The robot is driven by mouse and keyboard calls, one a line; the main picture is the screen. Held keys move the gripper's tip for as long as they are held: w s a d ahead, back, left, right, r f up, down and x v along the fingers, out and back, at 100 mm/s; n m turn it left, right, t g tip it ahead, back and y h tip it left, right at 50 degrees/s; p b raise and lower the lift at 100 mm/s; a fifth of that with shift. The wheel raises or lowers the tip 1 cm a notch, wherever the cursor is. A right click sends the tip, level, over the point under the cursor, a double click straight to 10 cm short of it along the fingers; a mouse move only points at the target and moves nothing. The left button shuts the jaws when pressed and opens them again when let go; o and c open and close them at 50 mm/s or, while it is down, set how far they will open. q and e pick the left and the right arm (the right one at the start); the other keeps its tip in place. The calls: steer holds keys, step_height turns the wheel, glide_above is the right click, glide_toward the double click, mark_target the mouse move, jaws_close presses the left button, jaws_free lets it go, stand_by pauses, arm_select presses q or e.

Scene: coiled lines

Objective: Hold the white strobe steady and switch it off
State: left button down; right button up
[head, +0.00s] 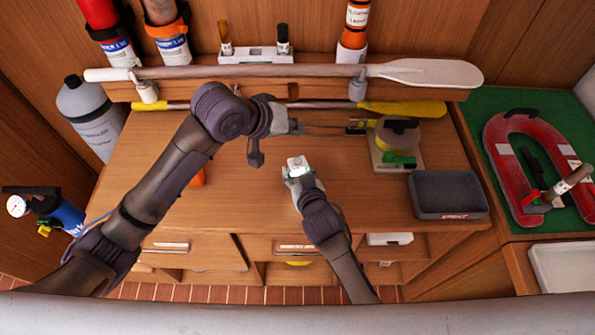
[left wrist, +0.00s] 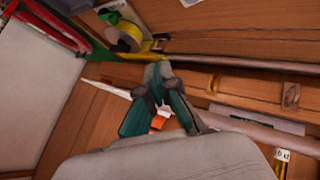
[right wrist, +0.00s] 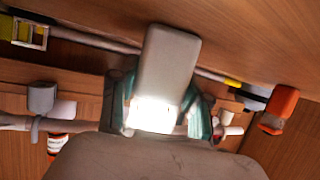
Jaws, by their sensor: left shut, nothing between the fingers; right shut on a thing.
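The white strobe (head: 297,162) is held up in my right gripper (head: 297,173), above the middle of the wooden worktop (head: 240,185). In the right wrist view the strobe (right wrist: 168,58) is a pale rounded block between the two fingers (right wrist: 160,105), and its near end glows bright white. My left gripper (head: 298,127) is shut and empty, just behind and above the strobe in the head view, apart from it. The left wrist view shows its fingers (left wrist: 160,100) closed together. The strobe's switch cannot be made out.
A paddle (head: 425,72) lies along the back ledge. A yellow reel (head: 397,133) and a grey tray (head: 447,194) stand on the right of the worktop. A red horseshoe float (head: 497,160) lies on green matting. The front of the worktop looks mostly clear around my arms.

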mark_target(295, 161)
arm_select(q)
steer(key=shift+f, duration=4.15)
steer(key=shift+f, duration=0.15)
steer(key=shift+f, duration=0.55)
steer(key=shift+r, duration=0.7)
steer(key=shift+r, duration=3)
